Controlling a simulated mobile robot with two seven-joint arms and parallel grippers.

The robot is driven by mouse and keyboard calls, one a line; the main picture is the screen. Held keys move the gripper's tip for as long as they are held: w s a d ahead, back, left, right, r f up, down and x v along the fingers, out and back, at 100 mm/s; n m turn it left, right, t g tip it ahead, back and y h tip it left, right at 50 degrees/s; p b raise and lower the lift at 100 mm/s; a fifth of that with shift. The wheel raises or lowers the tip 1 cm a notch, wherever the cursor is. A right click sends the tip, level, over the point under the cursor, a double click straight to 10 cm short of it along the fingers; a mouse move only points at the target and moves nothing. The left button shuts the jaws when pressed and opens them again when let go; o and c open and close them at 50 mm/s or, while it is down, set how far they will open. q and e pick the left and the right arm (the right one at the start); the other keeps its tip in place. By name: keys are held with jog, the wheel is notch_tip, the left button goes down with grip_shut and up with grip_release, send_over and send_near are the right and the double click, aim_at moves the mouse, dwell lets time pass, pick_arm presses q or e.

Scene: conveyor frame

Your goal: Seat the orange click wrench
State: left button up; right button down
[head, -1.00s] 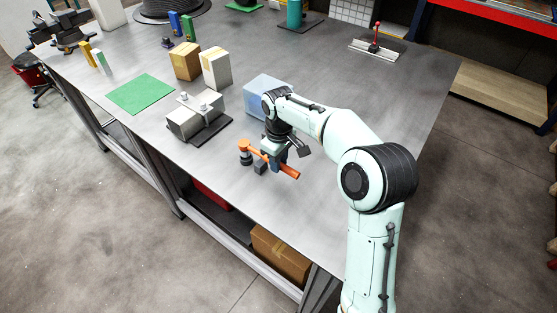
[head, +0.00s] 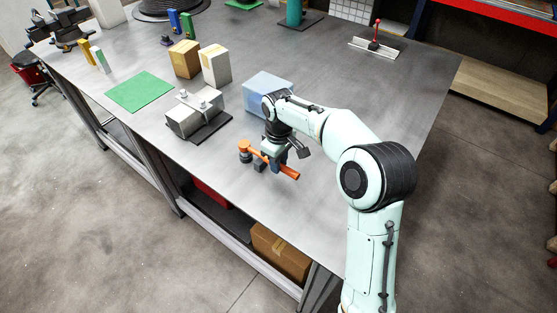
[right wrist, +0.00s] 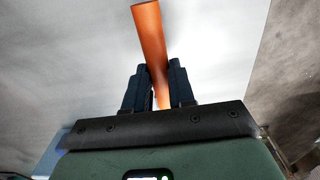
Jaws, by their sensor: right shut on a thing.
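The orange click wrench (head: 289,172) is in the jaws of my right gripper (head: 272,163), above the front part of the grey table. Its orange head with a dark piece below it points left, and its handle points right. In the right wrist view the orange handle (right wrist: 151,40) runs between the two dark fingers of my right gripper (right wrist: 155,88), which are shut on it. A grey block with bolts on top (head: 194,111) sits on a dark plate to the left, apart from the wrench. My left gripper is out of view.
A bluish box (head: 262,92) stands close behind my right wrist. Two boxes, one tan (head: 185,60) and one pale (head: 217,67), stand behind the bolted block. A green mat (head: 139,92) lies to the left. The table's front edge is close below the wrench; its right part is clear.

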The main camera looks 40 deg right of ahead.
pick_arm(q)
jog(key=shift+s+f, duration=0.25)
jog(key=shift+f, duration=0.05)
pick_arm(e)
jog(key=shift+f, duration=0.8)
jog(key=c, duration=0.9)
grip_release()
jog(key=shift+o, duration=0.2)
pick_arm(q)
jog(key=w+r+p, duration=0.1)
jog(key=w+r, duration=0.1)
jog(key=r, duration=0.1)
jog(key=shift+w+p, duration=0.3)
jog(key=shift+p, duration=0.1)
pick_arm(e)
notch_tip(320, 180, up, 13)
jog(key=shift+r, duration=0.2)
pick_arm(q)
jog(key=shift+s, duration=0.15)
pick_arm(e)
jog(key=shift+s+f, duration=0.1)
